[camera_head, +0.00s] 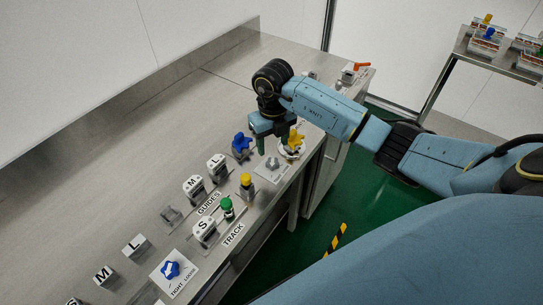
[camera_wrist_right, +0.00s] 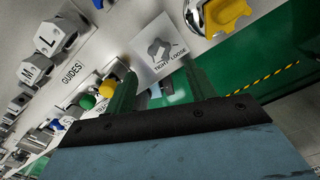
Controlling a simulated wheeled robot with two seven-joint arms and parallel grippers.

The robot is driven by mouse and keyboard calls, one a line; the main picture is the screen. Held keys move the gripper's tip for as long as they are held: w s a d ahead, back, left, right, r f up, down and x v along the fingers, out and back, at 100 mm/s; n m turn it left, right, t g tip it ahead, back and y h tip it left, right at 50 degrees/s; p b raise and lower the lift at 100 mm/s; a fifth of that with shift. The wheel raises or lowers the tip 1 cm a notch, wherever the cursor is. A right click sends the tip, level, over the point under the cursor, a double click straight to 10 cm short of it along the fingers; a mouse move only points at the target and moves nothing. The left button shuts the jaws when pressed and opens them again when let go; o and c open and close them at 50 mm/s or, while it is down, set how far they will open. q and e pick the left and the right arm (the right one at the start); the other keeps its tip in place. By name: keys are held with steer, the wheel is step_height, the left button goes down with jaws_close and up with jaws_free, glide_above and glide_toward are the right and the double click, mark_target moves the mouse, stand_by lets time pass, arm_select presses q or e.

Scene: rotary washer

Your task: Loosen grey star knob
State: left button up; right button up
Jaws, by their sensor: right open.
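The grey star knob (camera_head: 273,163) sits on a white plate on the steel bench, near its front edge. It also shows in the right wrist view (camera_wrist_right: 160,48), on a plate lettered TIGHT and LOOSE. My right gripper (camera_head: 273,144) is above the bench, beside the knob on its far side in the head view. Its two green fingers (camera_wrist_right: 163,80) are apart with nothing between them. The knob lies beyond the fingertips and looks untouched. My left gripper is not in view.
A yellow star knob (camera_head: 295,140) and a blue knob (camera_head: 240,145) stand close to the right gripper. Yellow (camera_head: 246,181) and green (camera_head: 227,206) round knobs and lettered blocks (camera_head: 194,187) line the bench. A blue star knob (camera_head: 171,269) is nearer. The bench's back is clear.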

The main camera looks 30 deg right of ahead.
mark_target(273, 161)
step_height(273, 161, down, 6)
steer(key=shift+f, duration=0.1)
steer(key=shift+w+f, duration=0.1)
steer(key=shift+f, duration=0.35)
steer(key=shift+c, duration=0.6)
steer(key=c, duration=0.8)
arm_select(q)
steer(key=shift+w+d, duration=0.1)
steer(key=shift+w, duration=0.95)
arm_select(e)
steer(key=shift+c, duration=0.2)
